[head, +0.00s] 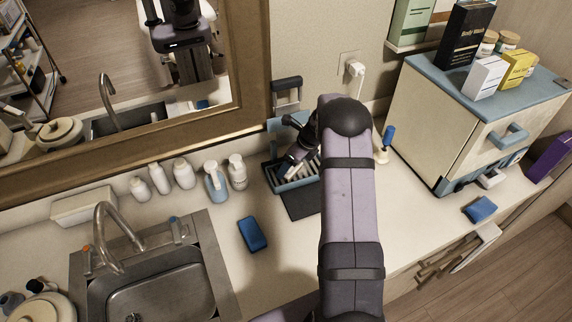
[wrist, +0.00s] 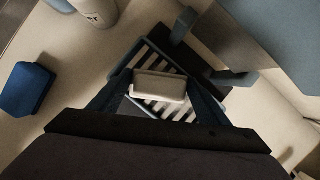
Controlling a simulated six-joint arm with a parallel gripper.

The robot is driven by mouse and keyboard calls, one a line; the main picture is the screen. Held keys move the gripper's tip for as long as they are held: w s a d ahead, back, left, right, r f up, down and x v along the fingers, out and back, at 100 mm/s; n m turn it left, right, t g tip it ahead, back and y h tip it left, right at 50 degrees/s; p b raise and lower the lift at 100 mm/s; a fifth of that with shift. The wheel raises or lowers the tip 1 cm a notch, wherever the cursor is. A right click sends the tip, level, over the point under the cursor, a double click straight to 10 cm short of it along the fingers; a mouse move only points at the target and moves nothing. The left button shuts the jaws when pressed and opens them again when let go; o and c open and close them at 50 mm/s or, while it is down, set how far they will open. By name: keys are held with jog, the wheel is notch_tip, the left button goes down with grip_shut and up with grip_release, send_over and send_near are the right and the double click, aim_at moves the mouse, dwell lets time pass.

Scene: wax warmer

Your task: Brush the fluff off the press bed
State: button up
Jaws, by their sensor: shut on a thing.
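The press bed (head: 291,183) is a blue-grey frame with dark and pale slats, on the counter under the mirror's right end. It also shows in the wrist view (wrist: 150,52). My gripper (head: 295,158) is over it, partly hidden by my arm in the head view. In the wrist view my gripper (wrist: 160,88) is shut on a cream block-shaped thing (wrist: 158,86), probably the brush, seen from above. Its underside is hidden, so I cannot tell whether it touches the slats. I cannot make out any fluff.
A dark mat (head: 300,203) lies in front of the bed. Several bottles (head: 238,172) stand to the left. A blue block (head: 252,233) lies on the counter near the sink (head: 155,285). A cabinet (head: 480,120) stands to the right, with a blue-handled tool (head: 387,137) beside it.

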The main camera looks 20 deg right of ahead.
jog(key=shift+d, duration=1.25)
jog(key=shift+s+d, duration=0.2)
jog(key=shift+d, duration=2.05)
jog(key=shift+d+f, duration=0.1)
jog(key=shift+d, duration=1)
jog(key=shift+c, duration=0.3)
jog(key=shift+d+r, duration=0.1)
jog(key=shift+r, duration=0.1)
jog(key=shift+c, duration=0.5)
jog(key=shift+d+r+b, duration=0.15)
jog(key=shift+d+b, duration=0.4)
jog(key=shift+d, duration=1.55)
